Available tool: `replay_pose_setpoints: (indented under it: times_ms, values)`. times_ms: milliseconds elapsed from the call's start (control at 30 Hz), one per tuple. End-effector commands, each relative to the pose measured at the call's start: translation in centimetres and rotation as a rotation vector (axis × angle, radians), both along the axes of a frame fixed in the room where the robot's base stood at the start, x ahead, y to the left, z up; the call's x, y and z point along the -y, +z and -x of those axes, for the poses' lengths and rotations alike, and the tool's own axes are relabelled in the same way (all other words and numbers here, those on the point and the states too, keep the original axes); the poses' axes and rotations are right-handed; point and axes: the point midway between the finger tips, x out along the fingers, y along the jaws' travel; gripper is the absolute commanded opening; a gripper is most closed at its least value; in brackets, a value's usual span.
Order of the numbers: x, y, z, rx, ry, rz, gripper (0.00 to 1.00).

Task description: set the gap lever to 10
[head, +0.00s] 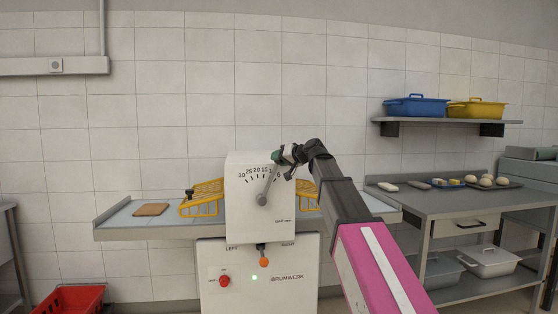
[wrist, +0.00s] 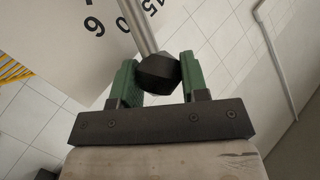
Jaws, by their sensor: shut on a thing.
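The gap lever (head: 267,184) is a thin grey rod on the front of the white machine head (head: 240,208). It leans up and to the right from its round pivot. The scale (head: 256,170) runs from 30 at left to 0 at right. The rod lies right of the 15 and covers the marks around 10, so its exact reading cannot be told. In the wrist view, the rod ends in a dark faceted knob (wrist: 157,72). My gripper (head: 279,156) has its green fingers (wrist: 152,78) shut around this knob. The numbers there are partly cut off.
Yellow wire guards (head: 203,197) flank the machine head over the side tables. A red knob (head: 224,281) and an orange-tipped handle (head: 264,262) sit below. A steel bench (head: 460,199) with dough pieces stands at right, under a shelf with blue and yellow tubs.

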Motion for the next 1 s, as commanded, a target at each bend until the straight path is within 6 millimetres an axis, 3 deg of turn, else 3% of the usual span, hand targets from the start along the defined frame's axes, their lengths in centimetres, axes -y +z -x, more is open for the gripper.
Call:
replay_pose_setpoints:
  times_ms: [100, 133, 200, 567, 1000]
  values:
    - [0.0, -0.1, 0.0, 0.0, 0.001, 0.003, 0.0]
    - [0.0, -0.1, 0.0, 0.001, 0.001, 0.003, 0.51]
    - [0.0, -0.1, 0.0, 0.001, 0.001, 0.003, 0.67]
    - [0.4, 0.1, 0.4, 0.001, 0.0, 0.002, 0.67]
    - [6.1, 1.9, 4.8, 0.001, -0.001, 0.002, 0.67]
